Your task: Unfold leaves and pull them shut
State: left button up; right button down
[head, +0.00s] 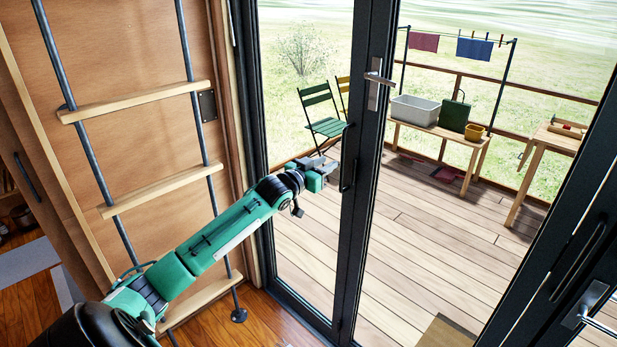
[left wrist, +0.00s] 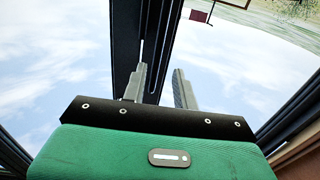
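A glazed door leaf with a dark frame (head: 362,140) stands in the middle of the head view. It has a grey lever handle (head: 376,80) and, lower down, a dark pull handle (head: 348,172). Another dark leaf (head: 560,265) stands at the right with a pull bar (head: 583,252) and lever (head: 588,300). The deck shows between them. My left gripper (head: 330,170) is beside the pull handle. In the left wrist view its fingers (left wrist: 160,88) are apart, with a dark frame post (left wrist: 147,30) beyond them. I cannot tell whether they touch the handle. My right gripper is out of view.
A ladder (head: 150,192) stands against the wooden wall behind my left arm. Outside are a green chair (head: 323,120), a bench (head: 440,130) with containers, a table (head: 555,140) and a railing. A wooden block-like edge (head: 446,332) shows at the bottom.

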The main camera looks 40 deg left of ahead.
pick_arm(q)
jog(key=s+b, duration=0.1)
jog(key=s, duration=0.5)
jog(key=shift+s+a, duration=0.2)
jog(key=shift+s, duration=0.15)
